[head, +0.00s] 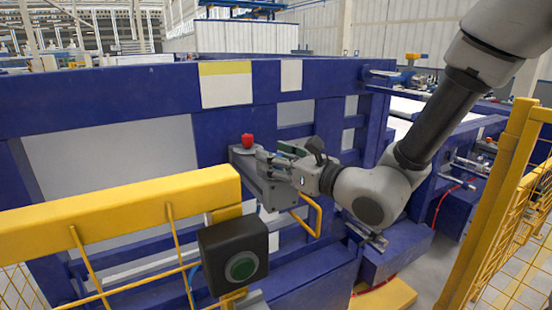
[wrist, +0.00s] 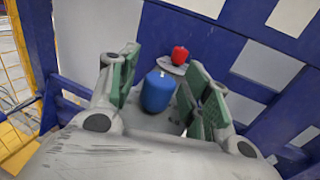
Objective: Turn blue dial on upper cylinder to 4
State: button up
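The blue dial (wrist: 158,91) is a rounded blue knob on a grey housing. In the wrist view it stands between the two green-padded fingers of my gripper (wrist: 166,70). The fingers are spread apart, with a visible gap on each side of the dial. In the head view my gripper (head: 272,160) reaches in from the right over the grey housing (head: 277,192), and the blue dial is hidden there. No scale or number around the dial can be read.
A red knob (head: 248,141) sits on a grey disc just past the dial; it also shows in the wrist view (wrist: 180,55). A blue steel frame (head: 100,98) stands behind. A yellow rail (head: 120,208) and a black box with a green button (head: 240,268) are in front.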

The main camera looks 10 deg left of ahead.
jog(key=shift+r, duration=0.1)
notch_tip(320, 180, up, 10)
jog(key=shift+f, duration=0.1)
dwell(0.4)
